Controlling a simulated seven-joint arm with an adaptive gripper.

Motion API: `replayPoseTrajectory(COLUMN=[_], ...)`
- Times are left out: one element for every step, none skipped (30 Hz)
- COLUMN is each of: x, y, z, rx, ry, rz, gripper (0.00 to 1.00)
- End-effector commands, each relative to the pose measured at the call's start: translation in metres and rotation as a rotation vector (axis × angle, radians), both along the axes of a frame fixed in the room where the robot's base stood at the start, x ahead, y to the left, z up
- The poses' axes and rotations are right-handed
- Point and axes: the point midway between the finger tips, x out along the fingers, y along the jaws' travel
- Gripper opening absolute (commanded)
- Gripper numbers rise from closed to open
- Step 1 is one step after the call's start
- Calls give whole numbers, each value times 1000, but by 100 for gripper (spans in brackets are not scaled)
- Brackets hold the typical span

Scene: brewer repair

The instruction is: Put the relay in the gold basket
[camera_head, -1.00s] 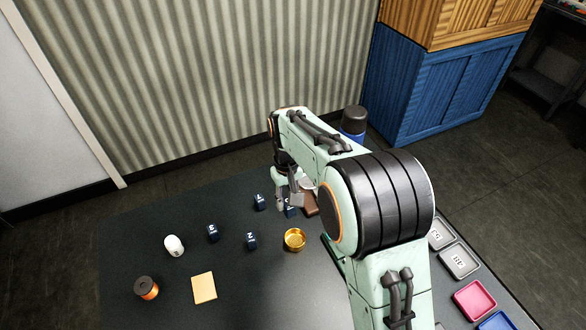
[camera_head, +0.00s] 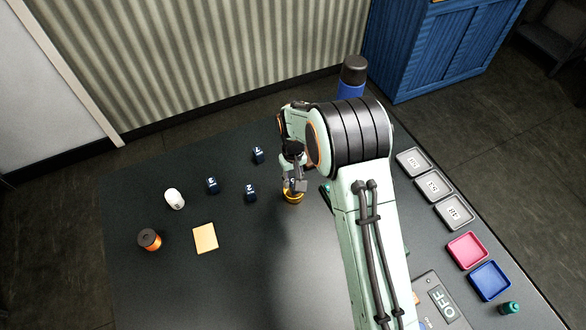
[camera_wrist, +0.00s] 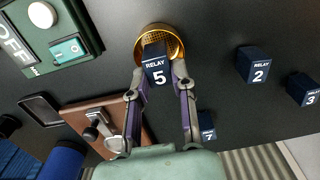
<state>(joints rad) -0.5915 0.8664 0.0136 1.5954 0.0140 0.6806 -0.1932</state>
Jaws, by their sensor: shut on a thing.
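A dark blue relay marked 5 (camera_wrist: 156,66) is held between the fingertips of my gripper (camera_wrist: 160,82) in the wrist view. Its far end overlaps the opening of the round gold basket (camera_wrist: 174,34). I cannot tell whether it touches the basket floor. In the head view, my gripper (camera_head: 294,186) is right over the gold basket (camera_head: 293,198) and hides part of it. Other dark relays stand on the table: relay 2 (camera_wrist: 257,66), relay 3 (camera_wrist: 303,91) and relay 7 (camera_wrist: 207,127).
A brown board with a metal handle (camera_wrist: 107,124) and a green OFF device (camera_wrist: 68,42) are near the basket. A white bottle (camera_head: 174,199), orange spool (camera_head: 149,240) and tan pad (camera_head: 205,238) stand left. Grey, pink (camera_head: 467,250) and blue (camera_head: 490,281) trays line the right edge.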

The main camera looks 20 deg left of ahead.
Motion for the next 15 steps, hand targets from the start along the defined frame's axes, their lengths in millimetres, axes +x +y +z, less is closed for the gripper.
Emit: replayPoseTrajectory(x=[0, 0, 0, 0, 0, 0, 0, 0, 0, 0, 0, 0, 0, 0, 0], y=[0, 0, 0, 0, 0, 0, 0, 0, 0, 0, 0, 0, 0, 0, 0], z=[-5, -7, -9, -10, -11, -13, -13, -14, -14, -14, -14, -14, -14, -14, -14], rx=[-1, -1, -1, -1, 0, 0, 0, 0, 0, 0, 0, 0, 0, 0, 0], ry=[1, 1, 1, 1, 0, 0, 0, 0, 0, 0, 0, 0, 0, 0, 0], rz=[0, 0, 0, 0, 0, 0, 0, 0, 0, 0, 0, 0, 0, 0, 0], gripper=[0, 0, 0, 0, 0, 0, 0, 0, 0, 0, 0, 0, 0, 0, 0])
